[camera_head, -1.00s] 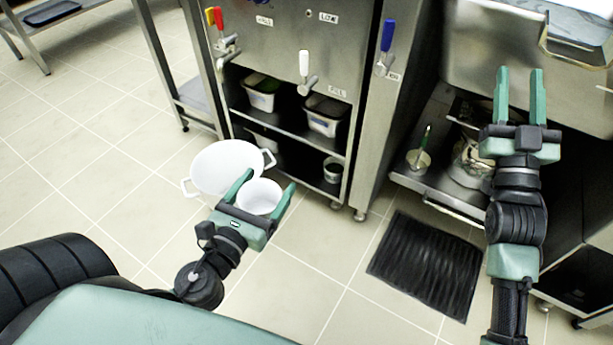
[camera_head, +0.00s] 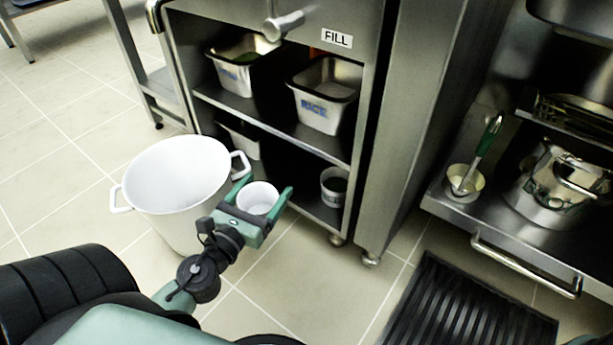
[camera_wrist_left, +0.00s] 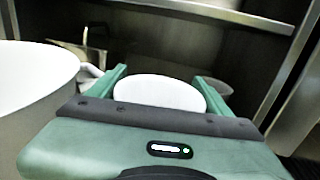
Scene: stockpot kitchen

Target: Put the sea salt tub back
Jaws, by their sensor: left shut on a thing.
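The sea salt tub, a small round white tub (camera_head: 258,197), sits between the fingers of my left gripper (camera_head: 265,188), in the middle of the head view. My left gripper is shut on it, and the tub is in front of the open shelf unit (camera_head: 270,122). The left wrist view also shows the white tub (camera_wrist_left: 160,92) between the two green fingers. I cannot read a label on it. My right gripper is out of view.
A large white pot (camera_head: 178,180) stands on the floor close by my left gripper. The upper shelf holds a green-filled bin (camera_head: 240,75) and a rice bin (camera_head: 325,105). A small round tub (camera_head: 334,188) stands at the lower shelf's right. A black mat (camera_head: 470,310) lies right.

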